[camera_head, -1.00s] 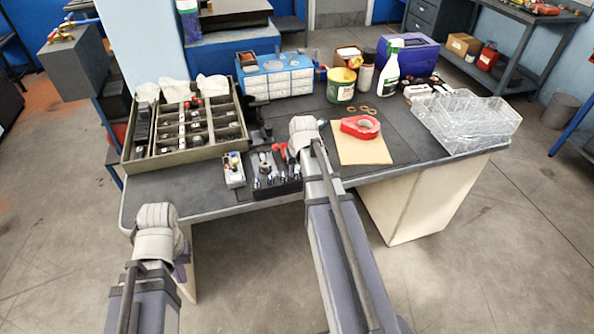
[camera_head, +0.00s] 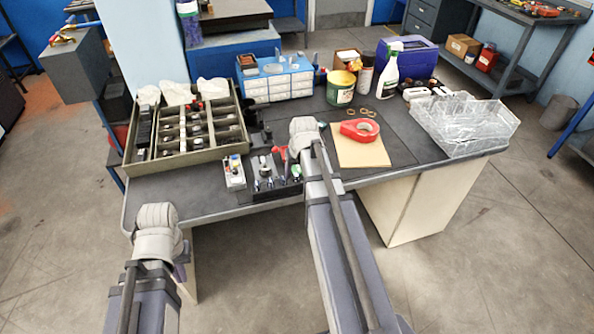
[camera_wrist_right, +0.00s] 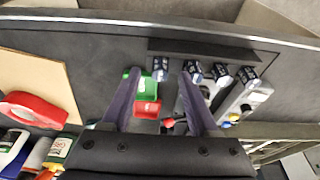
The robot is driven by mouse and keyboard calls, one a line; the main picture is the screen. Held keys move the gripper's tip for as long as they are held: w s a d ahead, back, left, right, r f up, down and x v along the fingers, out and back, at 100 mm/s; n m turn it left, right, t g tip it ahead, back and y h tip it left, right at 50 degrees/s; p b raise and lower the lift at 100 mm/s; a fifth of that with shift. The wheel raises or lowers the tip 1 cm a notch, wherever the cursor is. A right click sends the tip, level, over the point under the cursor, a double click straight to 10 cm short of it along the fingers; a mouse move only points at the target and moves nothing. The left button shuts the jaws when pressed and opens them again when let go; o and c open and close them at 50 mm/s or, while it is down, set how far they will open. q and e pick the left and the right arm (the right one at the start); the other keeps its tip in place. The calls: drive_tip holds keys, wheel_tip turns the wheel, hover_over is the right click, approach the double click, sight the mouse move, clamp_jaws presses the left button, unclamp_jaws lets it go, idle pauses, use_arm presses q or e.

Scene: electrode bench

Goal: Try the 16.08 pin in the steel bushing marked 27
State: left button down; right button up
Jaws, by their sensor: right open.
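Several upright pins with dark, labelled tops stand in a row in a dark block (camera_head: 262,190) at the bench's front edge. In the right wrist view the labelled tops (camera_wrist_right: 192,70) show, but I cannot read 16.08 on any. My right gripper (camera_wrist_right: 155,88) is open above this row, with a green piece (camera_wrist_right: 131,82), a red piece (camera_wrist_right: 147,108) and one labelled top (camera_wrist_right: 160,68) in view between its fingers. No grip on anything shows. I cannot make out a bushing marked 27. My left arm hangs before the bench at the left; its fingers are hidden.
A compartmented tray (camera_head: 190,165) with small dark parts stands at the left. A small box (camera_head: 235,172) sits beside the block. Red tape (camera_head: 360,130) lies on brown card (camera_head: 362,152). A clear bin (camera_head: 465,130) is at the right. Blue drawers (camera_head: 275,82) stand behind.

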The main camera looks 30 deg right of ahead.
drive_tip(key=p+v, duration=0.5)
drive_tip(key=v, duration=0.1)
drive_tip(key=shift+r, duration=0.2)
wheel_tip(320, 180, up, 5)
drive_tip(key=p, duration=0.5)
drive_tip(key=shift+f, duration=0.1)
idle(0.3)
